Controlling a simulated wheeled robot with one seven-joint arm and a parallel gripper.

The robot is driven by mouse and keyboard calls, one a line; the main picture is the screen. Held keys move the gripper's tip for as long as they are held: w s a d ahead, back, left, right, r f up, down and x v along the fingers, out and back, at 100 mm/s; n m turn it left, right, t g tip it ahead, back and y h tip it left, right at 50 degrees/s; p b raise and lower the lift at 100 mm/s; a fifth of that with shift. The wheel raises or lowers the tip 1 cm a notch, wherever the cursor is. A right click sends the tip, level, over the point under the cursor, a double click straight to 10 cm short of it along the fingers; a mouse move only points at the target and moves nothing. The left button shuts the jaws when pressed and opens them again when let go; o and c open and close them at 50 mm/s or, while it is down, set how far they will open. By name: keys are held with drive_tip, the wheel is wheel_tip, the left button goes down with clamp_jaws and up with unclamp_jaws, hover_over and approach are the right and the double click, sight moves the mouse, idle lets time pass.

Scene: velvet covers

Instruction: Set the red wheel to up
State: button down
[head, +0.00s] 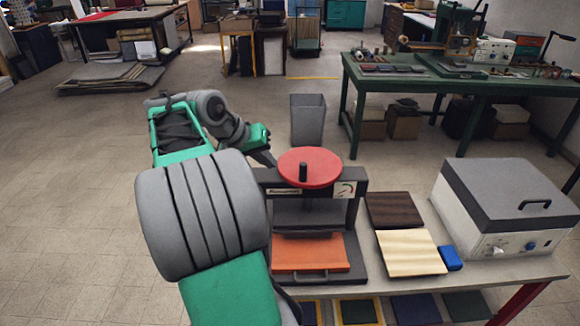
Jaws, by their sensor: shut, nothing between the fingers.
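The red wheel (322,163) lies flat on top of a dark press (357,207), with a black upright knob (303,172) on it, toward the front. A small dial sticker (345,189) is on the press's crossbar. A dark pressing plate hangs below, above an orange board (310,252) on the press bed; a gap shows between them. My gripper (270,162) is just left of the wheel, near the crossbar's left end. Its fingers look shut and empty. Whether they touch the wheel or press I cannot tell. My arm hides the press's left side.
On the table right of the press are a dark brown board (394,210), a light wooden board (411,252), a blue block (450,258) and a grey-lidded box (505,205). A grey bin (308,118) stands on the floor behind. The space above the wheel is clear.

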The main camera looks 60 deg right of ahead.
drive_tip(key=s+d+f+p, duration=0.1)
drive_tip(key=s+d+f, duration=0.2)
drive_tip(key=s+d, duration=0.1)
drive_tip(key=shift+s, duration=0.15)
drive_tip(key=shift+s+f, duration=0.1)
drive_tip(key=shift+s, duration=0.05)
drive_tip(key=shift+s+a+n+b, duration=0.1)
drive_tip(key=shift+s+n+b, duration=0.15)
drive_tip(key=shift+b, duration=0.2)
